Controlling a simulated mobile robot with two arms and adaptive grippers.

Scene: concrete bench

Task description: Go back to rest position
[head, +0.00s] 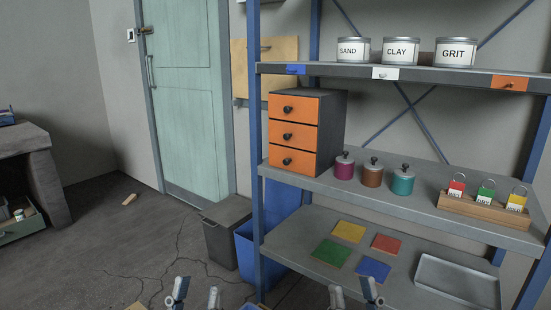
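My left gripper (196,294) shows at the bottom edge, left of the picture's middle, over the floor. Its two fingertips stand apart with nothing between them. My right gripper (354,294) shows at the bottom edge, right of the middle, in front of the low shelf. Its fingertips are also apart and empty. The rest of both grippers and both arms is below the picture. Neither gripper appears to touch anything.
A blue-framed shelf unit (257,150) holds tins, an orange drawer box (293,133), lidded jars, padlocks, coloured squares and a grey tray (457,282). Bins (226,232) stand left of it. A green door (185,100) is behind. The cracked floor (110,235) is mostly clear.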

